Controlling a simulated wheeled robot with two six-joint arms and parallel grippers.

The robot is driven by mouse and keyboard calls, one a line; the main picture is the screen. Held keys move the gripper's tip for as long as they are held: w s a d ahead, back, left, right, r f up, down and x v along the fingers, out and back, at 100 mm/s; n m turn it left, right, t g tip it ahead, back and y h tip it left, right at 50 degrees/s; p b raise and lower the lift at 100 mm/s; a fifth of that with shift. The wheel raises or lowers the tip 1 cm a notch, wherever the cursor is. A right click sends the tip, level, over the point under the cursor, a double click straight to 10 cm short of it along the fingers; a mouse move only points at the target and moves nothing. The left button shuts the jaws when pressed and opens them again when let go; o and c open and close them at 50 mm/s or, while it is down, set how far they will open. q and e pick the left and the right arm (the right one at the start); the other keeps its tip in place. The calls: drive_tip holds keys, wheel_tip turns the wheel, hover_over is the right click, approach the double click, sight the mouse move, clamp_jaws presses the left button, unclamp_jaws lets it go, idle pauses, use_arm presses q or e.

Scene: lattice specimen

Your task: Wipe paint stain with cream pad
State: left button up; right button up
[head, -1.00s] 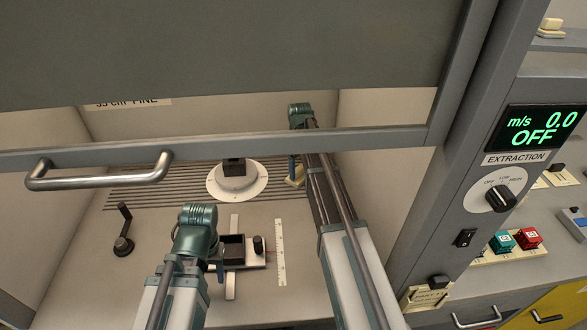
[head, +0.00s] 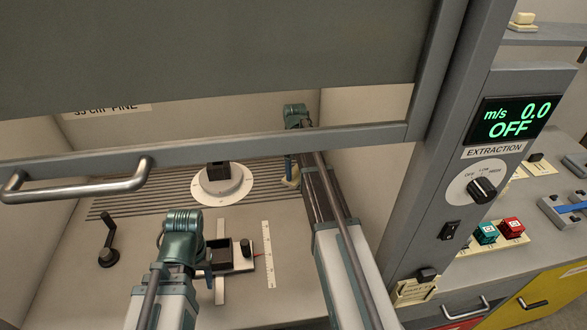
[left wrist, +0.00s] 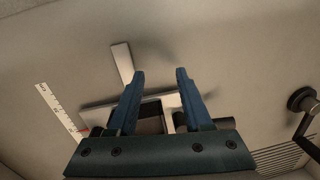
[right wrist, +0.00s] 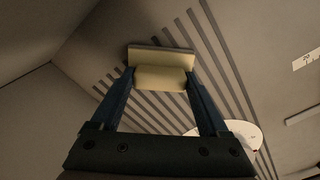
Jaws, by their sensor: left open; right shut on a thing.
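The cream pad (right wrist: 163,76) is between the fingertips of my right gripper (right wrist: 163,80), which is shut on it. In the head view the pad (head: 291,183) is low over the slotted strip at the back of the hood, right of the white disc; whether it touches the surface I cannot tell. My left gripper (left wrist: 158,74) is open and empty, above the small tray fixture (head: 238,262). I cannot make out a paint stain in any view; my right arm and the sash hide part of the hood floor.
A white disc with a dark block (head: 222,184) stands on the slots (head: 130,202). A black crank (head: 109,245) is at left and a white ruler (head: 268,255) right of the fixture. The sash frame (head: 200,156) with its handle crosses in front. The extraction panel (head: 490,150) reads OFF.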

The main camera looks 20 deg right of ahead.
sight(285, 177)
drive_tip(key=shift+w+a, duration=0.25)
drive_tip(key=shift+a, duration=0.7)
drive_tip(key=shift+w+a, duration=0.2)
drive_tip(key=shift+a, duration=0.75)
drive_tip(key=shift+a, duration=0.1)
drive_tip(key=shift+w+a, duration=0.2)
drive_tip(key=shift+a, duration=0.65)
drive_tip(key=shift+w+a, duration=0.15)
drive_tip(key=shift+a, duration=0.7)
drive_tip(key=shift+w, duration=0.1)
drive_tip(key=shift+s+d, duration=0.25)
drive_tip(key=shift+d, duration=0.7)
drive_tip(key=shift+s+d, duration=0.25)
drive_tip(key=shift+d, duration=0.65)
drive_tip(key=shift+d, duration=0.1)
